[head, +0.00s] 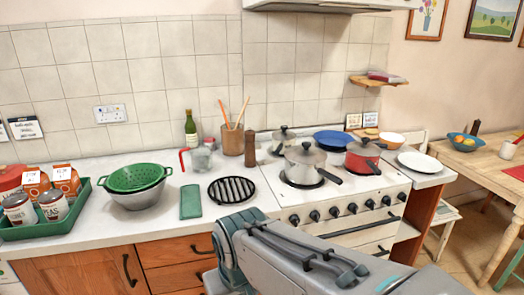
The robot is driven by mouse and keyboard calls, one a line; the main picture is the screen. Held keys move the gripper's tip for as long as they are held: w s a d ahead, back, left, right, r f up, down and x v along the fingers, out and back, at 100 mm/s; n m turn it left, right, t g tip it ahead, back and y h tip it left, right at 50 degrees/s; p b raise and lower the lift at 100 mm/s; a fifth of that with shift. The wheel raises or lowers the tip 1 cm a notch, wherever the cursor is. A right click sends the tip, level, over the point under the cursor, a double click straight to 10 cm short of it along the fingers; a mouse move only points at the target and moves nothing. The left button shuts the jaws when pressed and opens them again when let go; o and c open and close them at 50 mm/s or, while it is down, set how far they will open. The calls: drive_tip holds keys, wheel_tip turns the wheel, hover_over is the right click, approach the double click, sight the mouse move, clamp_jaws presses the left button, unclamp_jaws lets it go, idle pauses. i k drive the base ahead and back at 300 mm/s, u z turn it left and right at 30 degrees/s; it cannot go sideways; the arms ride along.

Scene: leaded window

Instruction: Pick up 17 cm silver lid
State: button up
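A silver lid (305,153) with a dark knob sits on the large silver saucepan (302,171), which stands on the front left of the stove with its dark handle pointing to the lower right. A smaller silver pan (283,138) with a dark knob on top stands behind it, partly hidden. A red pan (363,158) with a dark handle stands to the right; its top also appears covered. I cannot tell sizes from this view. My grey arm crosses the bottom of the picture in front of the stove; my gripper's fingers are not visible.
The stove (340,194) has a blue plate (332,139) at the back. A black trivet (231,190), a green cloth (190,202) and a green colander (136,178) lie to the left. A white plate (419,162) is at right. A range hood (330,5) hangs above.

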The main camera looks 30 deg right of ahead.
sight(306, 153)
drive_tip(key=k, duration=0.6)
drive_tip(key=z, duration=0.85)
drive_tip(key=i, duration=1.55)
drive_tip(key=u, duration=0.85)
